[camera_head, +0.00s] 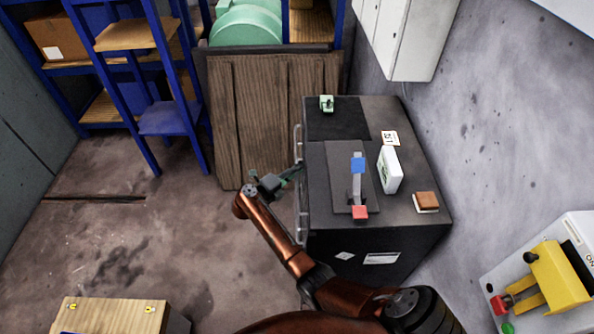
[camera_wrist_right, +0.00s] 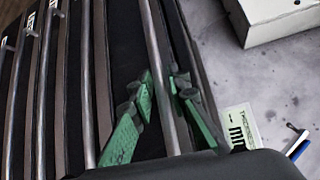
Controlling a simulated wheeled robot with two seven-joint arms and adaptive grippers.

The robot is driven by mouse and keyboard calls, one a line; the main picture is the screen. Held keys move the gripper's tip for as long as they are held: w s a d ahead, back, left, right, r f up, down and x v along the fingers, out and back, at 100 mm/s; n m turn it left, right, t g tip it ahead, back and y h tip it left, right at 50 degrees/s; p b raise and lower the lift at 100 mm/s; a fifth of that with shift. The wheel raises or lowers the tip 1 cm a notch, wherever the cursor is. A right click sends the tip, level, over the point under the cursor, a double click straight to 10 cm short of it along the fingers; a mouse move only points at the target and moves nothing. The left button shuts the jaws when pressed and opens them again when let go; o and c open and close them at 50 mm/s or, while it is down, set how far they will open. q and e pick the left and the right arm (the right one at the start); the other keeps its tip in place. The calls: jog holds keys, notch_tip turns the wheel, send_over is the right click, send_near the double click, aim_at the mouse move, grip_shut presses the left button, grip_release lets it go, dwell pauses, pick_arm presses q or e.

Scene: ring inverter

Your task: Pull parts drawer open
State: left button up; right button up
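The black drawer cabinet (camera_head: 385,242) stands against the grey wall, its drawer side facing left. In the right wrist view its dark drawer fronts (camera_wrist_right: 124,40) carry long metal bar handles; the fronts look closed. Which is the parts drawer I cannot tell. My right gripper (camera_head: 292,174) is at the upper handle side (camera_head: 301,215). In the wrist view its green fingers (camera_wrist_right: 162,84) stand on either side of the rightmost bar handle (camera_wrist_right: 156,45). A gap shows between the left finger and the bar, so the gripper looks open. My left gripper is not in view.
A wooden panel (camera_head: 270,120) stands behind.

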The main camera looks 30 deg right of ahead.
jog(key=shift+c, duration=0.3)
grip_shut()
jog(key=shift+a, duration=0.15)
